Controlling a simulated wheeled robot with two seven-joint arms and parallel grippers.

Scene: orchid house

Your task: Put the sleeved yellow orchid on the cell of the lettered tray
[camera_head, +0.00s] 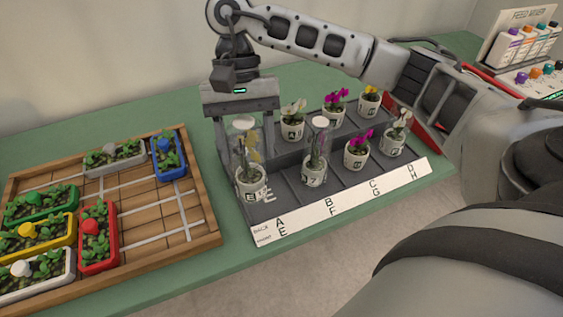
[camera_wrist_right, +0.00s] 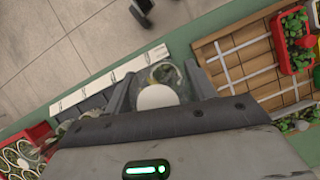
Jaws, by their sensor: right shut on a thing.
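The sleeved yellow orchid (camera_head: 250,181) is in a white pot marked E, inside a clear sleeve with a white disc on top. It is at the front-left cell of the dark lettered tray (camera_head: 282,217), where a white E shows beside the pot. I cannot tell whether the pot touches the tray. My right gripper (camera_head: 243,122) reaches down from above and is shut on the sleeved yellow orchid. In the right wrist view, the white disc (camera_wrist_right: 157,97) shows between the two fingers. My left gripper is in neither view.
A sleeved purple orchid (camera_head: 315,171) stands just right of the held one. Several unsleeved orchids fill other cells. A wooden tray (camera_head: 200,229) with coloured planters lies on the left. A bottle rack (camera_head: 515,48) stands at the back right. Green table shows between the trays.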

